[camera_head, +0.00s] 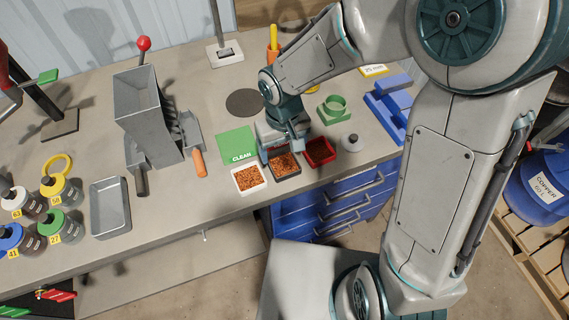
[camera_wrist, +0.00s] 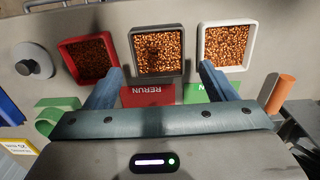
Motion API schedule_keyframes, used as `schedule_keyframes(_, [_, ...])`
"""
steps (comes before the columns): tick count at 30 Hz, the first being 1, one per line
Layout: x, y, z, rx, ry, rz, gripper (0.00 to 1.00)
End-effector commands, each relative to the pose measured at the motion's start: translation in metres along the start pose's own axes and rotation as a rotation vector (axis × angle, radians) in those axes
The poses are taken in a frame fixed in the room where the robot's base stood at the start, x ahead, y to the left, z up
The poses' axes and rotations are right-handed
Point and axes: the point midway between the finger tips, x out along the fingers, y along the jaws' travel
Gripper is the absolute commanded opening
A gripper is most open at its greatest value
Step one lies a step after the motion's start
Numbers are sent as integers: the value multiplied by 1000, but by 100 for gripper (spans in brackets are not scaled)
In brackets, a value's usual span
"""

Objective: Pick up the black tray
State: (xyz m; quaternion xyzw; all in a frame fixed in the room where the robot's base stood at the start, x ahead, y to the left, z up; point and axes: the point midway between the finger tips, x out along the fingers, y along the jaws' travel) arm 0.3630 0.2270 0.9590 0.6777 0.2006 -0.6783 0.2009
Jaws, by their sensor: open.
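The black tray (camera_head: 287,176) is a small square tray of copper-coloured granules near the table's front edge. It is the middle one of three trays and also shows in the wrist view (camera_wrist: 158,77). My gripper (camera_head: 282,150) is above the table at the back side of the black tray. In the wrist view my gripper (camera_wrist: 162,70) is open, its fingers spread wider than the black tray, with nothing seen between the tips. The fingertips appear near the tray's back corners; whether they touch anything cannot be told.
A white tray (camera_head: 252,190) and a red tray (camera_head: 333,158) flank the black one closely. A green CLEAN mat (camera_head: 237,143) and a red RERUN mat (camera_wrist: 148,97) lie behind. A grey knobbed lid (camera_head: 351,144), green ring holder (camera_head: 334,107) and orange-handled tool (camera_head: 199,163) are nearby.

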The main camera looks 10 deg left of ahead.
Motion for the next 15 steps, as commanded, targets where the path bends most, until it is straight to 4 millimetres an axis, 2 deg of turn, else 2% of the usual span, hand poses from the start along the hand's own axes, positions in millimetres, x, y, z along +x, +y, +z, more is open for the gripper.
schedule_keyframes(8, [18, 0, 0, -2, -2, -1, 78])
schedule_keyframes(15, [48, 2, -3, -2, -4, -1, 78])
